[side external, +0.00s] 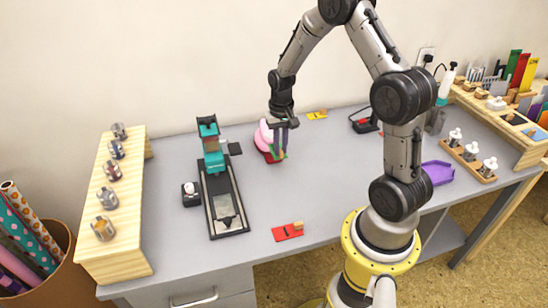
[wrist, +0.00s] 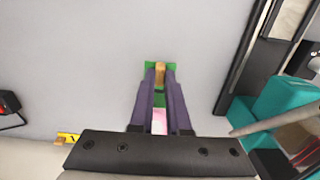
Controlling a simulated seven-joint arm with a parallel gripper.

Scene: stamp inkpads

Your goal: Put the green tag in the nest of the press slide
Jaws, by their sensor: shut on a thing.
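My gripper (side external: 281,151) points down right of the press and is shut on the wooden grip of the green tag (side external: 283,156). In the wrist view the tan grip sits between the fingertips (wrist: 160,75), with the green plate (wrist: 150,69) showing around it. I cannot tell whether the tag touches the table. The press (side external: 211,145) has a teal head over a long black bed (side external: 238,207) running toward the front. A small dark piece on a lighter patch (side external: 226,208) shows near the bed's front; the nest itself is too small to make out.
A pink rounded thing (side external: 264,134) on a red base is close behind my gripper. A red tag (side external: 287,232) lies at the front, a yellow tag (side external: 317,114) at the back. A small dark box (side external: 190,194) stands left of the press. The grey table between press and red tag is clear.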

